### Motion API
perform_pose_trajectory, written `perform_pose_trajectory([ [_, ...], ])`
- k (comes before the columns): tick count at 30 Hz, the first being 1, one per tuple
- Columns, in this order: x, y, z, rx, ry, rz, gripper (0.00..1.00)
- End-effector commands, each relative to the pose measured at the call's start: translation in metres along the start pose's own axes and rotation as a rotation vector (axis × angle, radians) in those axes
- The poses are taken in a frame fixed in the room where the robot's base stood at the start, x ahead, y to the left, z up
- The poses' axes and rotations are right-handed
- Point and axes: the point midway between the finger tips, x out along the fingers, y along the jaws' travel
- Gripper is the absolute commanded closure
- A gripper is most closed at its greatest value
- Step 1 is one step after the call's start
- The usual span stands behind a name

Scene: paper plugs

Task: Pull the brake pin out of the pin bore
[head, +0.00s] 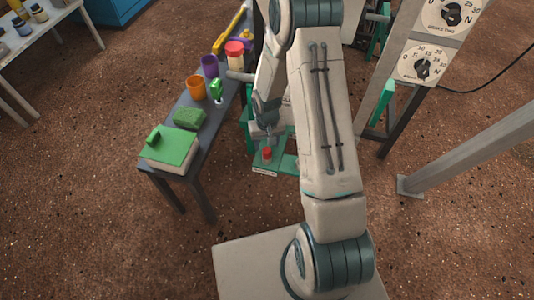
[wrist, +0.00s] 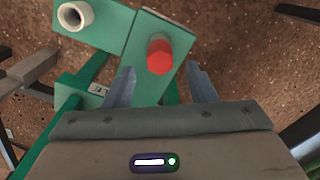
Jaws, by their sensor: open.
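The brake pin shows in the wrist view as a red, faceted head (wrist: 160,58) with a paler shaft behind it. It stands on a green bracket (wrist: 148,88). In the head view the red head (head: 267,154) sits just below my gripper (head: 266,130). My gripper (wrist: 160,84) is open in the wrist view, with one finger to each side of the pin's line and nothing between them. The red head lies beyond the fingertips, and I see no contact. The pin bore itself is hidden by the pin.
A hollow pale collar (wrist: 75,16) stands on the green block beside the pin. A dark bench (head: 205,150) at left holds a green-topped box (head: 170,147), an orange cup (head: 196,88), a purple cup (head: 210,66) and a red-lidded jar (head: 235,56). Dial panels (head: 425,62) stand at right.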

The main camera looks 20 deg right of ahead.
Motion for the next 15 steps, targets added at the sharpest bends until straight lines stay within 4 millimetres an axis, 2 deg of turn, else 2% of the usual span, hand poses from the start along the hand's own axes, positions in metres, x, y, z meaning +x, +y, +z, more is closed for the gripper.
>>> perform_pose_trajectory([
  [15,0.029,0.0,0.0,0.0,0.0,0.0,0.49],
])
